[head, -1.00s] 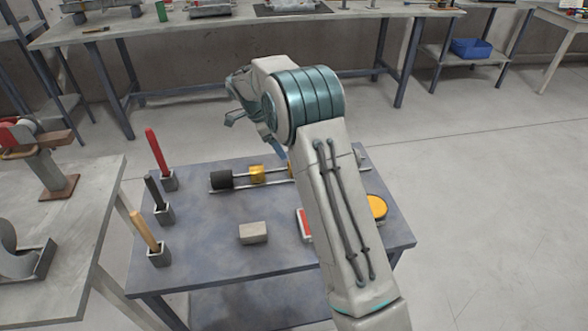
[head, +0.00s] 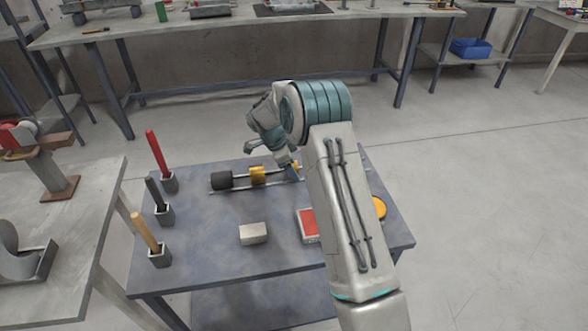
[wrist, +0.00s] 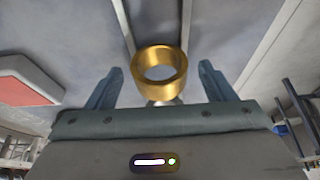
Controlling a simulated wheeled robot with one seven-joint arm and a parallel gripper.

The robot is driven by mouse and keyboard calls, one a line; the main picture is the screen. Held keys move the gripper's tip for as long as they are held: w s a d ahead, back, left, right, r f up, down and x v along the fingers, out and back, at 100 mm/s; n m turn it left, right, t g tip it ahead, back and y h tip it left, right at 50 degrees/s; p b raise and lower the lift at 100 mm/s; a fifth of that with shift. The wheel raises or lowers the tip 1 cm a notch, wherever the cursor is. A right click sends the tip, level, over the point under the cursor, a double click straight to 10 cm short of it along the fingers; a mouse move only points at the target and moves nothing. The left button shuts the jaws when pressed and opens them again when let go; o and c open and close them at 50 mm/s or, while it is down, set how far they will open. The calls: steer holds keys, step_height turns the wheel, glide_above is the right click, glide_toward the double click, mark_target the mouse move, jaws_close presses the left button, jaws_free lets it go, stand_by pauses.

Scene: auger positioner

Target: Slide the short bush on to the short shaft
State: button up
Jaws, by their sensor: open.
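A gold ring-shaped bush (wrist: 160,88) shows in the wrist view between the two blue fingers of my gripper (wrist: 158,85), with a gap on each side. The fingers are open and not closed on it. A small silvery piece (wrist: 165,102) shows just below the ring, partly hidden by my gripper; I cannot tell whether the ring sits on it. In the head view my gripper (head: 293,170) is low at the right end of a railed fixture (head: 245,188), by a small yellow part (head: 297,166). A yellow block (head: 258,175) and a black cylinder (head: 222,180) sit further left on the fixture. I cannot make out which part is the short shaft.
Red, black and wooden handles (head: 145,230) stand in holders along the table's left side. A grey block (head: 253,234) and a red-topped tray (head: 308,225) lie in front. A yellow disc (head: 379,208) is right of my arm.

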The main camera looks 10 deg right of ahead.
steer(key=c, duration=1.2)
steer(key=shift+c, duration=0.3)
steer(key=shift+r, duration=0.15)
